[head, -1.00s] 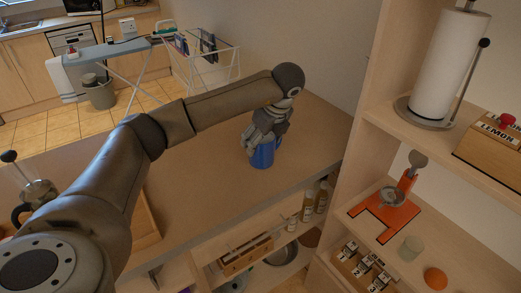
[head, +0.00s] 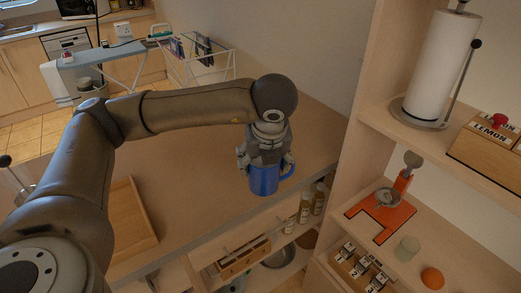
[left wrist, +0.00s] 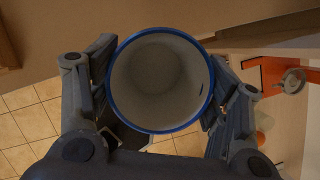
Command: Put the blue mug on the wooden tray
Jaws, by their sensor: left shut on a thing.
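The blue mug (head: 264,179) is upright above the front part of the wooden counter, with its handle to the right. My left gripper (head: 266,160) is shut on it from above, one finger on each side. In the left wrist view the mug (left wrist: 160,80) shows its blue rim and an empty pale inside between the fingers. I cannot tell exactly how far its base is from the counter. The wooden tray (head: 130,222) lies on the counter to the left, partly hidden behind my left arm. My right gripper is not in view.
The counter (head: 190,190) is clear between the mug and the tray. A shelf unit (head: 350,165) stands to the right, with a paper towel roll (head: 440,70) and an orange stand (head: 380,217). Bottles (head: 305,210) stand on the shelf below the counter.

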